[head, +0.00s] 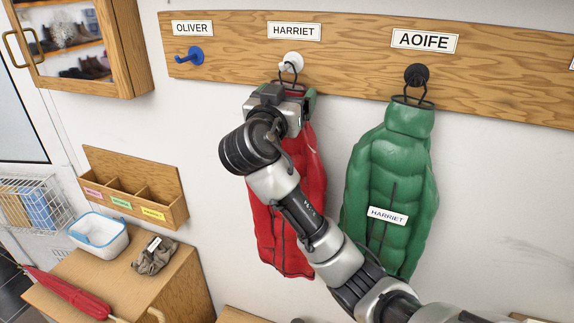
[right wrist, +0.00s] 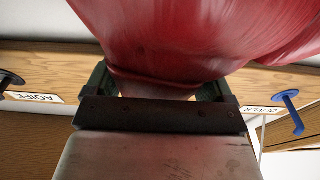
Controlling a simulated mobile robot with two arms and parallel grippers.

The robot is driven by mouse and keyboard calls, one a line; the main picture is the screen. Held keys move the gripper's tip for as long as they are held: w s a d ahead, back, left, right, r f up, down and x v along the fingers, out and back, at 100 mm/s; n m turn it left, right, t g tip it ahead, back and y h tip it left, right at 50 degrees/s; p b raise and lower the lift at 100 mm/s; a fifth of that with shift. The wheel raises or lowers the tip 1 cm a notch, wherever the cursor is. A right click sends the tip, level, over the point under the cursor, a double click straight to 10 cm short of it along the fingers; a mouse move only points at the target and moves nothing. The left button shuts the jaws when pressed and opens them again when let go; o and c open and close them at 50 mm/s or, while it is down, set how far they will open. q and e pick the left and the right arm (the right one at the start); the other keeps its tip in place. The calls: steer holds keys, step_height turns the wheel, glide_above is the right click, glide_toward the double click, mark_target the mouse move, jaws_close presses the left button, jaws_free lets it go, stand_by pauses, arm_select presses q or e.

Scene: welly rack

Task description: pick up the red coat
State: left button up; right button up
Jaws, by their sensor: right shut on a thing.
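The red coat (head: 266,225) hangs by its loop at the white hook (head: 292,60) under the HARRIET sign. My right gripper (head: 285,92) is at the coat's collar, just below the hook, and is shut on it. My right arm hides part of the coat's front. In the right wrist view the red coat (right wrist: 190,35) fills the top, its collar between the two fingers of my right gripper (right wrist: 160,85). My left gripper is not in view.
A green coat (head: 391,170) labelled HARRIET hangs to the right on the black hook (head: 416,74) under AOIFE. The blue hook (head: 190,56) under OLIVER is bare. A wooden cabinet (head: 175,285) at lower left bears a white basin (head: 98,232) and a grey item (head: 155,258).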

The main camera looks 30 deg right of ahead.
steer(key=shift+r, duration=0.2)
steer(key=shift+r+p, duration=0.3)
steer(key=shift+r, duration=0.4)
steer(key=shift+s+a+f, duration=0.15)
steer(key=shift+a, duration=0.05)
steer(key=shift+s+a+b, duration=0.3)
steer(key=shift+s+a, duration=0.2)
steer(key=shift+a, duration=0.05)
steer(key=shift+r+b+v, duration=0.4)
steer(key=shift+b+v, duration=0.15)
steer(key=shift+v, duration=2.1)
steer(key=shift+r+b+v, duration=0.45)
steer(key=shift+b+v, duration=0.05)
steer(key=shift+v, duration=2.15)
steer(key=shift+r+b+v, duration=0.4)
steer(key=shift+b+v, duration=0.15)
steer(key=shift+v, duration=2.1)
steer(key=shift+s+a, duration=0.1)
